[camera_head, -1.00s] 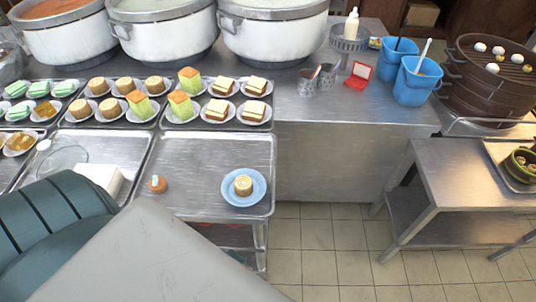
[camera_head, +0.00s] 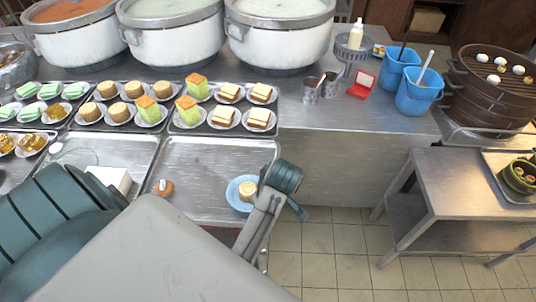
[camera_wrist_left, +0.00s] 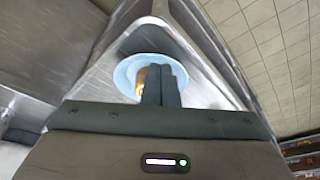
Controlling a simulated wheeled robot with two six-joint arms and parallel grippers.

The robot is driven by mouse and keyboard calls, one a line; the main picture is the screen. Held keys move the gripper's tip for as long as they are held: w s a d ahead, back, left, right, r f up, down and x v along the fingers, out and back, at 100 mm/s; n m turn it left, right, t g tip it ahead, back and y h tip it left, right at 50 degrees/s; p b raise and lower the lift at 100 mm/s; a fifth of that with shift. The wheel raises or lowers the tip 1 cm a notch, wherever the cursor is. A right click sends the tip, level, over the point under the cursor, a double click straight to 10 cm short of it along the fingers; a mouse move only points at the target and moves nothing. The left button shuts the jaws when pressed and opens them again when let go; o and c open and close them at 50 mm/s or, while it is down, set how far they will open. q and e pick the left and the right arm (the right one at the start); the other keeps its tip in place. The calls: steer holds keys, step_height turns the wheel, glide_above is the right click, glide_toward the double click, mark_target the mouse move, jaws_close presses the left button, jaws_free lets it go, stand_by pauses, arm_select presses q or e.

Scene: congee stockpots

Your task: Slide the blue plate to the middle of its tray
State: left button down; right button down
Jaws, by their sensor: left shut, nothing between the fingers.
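The blue plate (camera_head: 233,197) lies on the right part of its metal tray (camera_head: 200,152), close to the tray's right rim, with a round tan cake (camera_head: 247,190) on it. My arm end hides the plate's right side in the head view. In the left wrist view the plate (camera_wrist_left: 126,76) shows with the cake (camera_wrist_left: 141,76) behind my left gripper (camera_wrist_left: 160,68). The gripper's fingers are shut and empty, and overlap the plate's right side; whether they touch it I cannot tell. My right gripper is not in view.
A small orange-brown item (camera_head: 164,187) stands at the tray's left. Plates of cakes fill the trays behind, below large pots (camera_head: 282,40). The middle of the tray is bare. Floor (camera_head: 325,250) lies beyond the tray's right edge.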

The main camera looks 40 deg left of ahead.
arm_select(q)
steer(key=w+f+n+b, duration=0.1)
steer(key=b, duration=0.1)
steer(key=w+f+n+b, duration=0.1)
steer(key=f+n+b, duration=0.1)
steer(key=shift+w+f+g, duration=0.25)
steer(key=shift+w+g, duration=0.05)
steer(key=shift+g, duration=0.1)
steer(key=p+x, duration=0.1)
steer(key=x, duration=0.2)
steer(key=shift+w+a+f, duration=0.1)
steer(key=shift+a+f, duration=0.05)
steer(key=shift+a+f+p, duration=0.2)
steer(key=shift+f+p, duration=0.1)
steer(key=shift+f, duration=0.45)
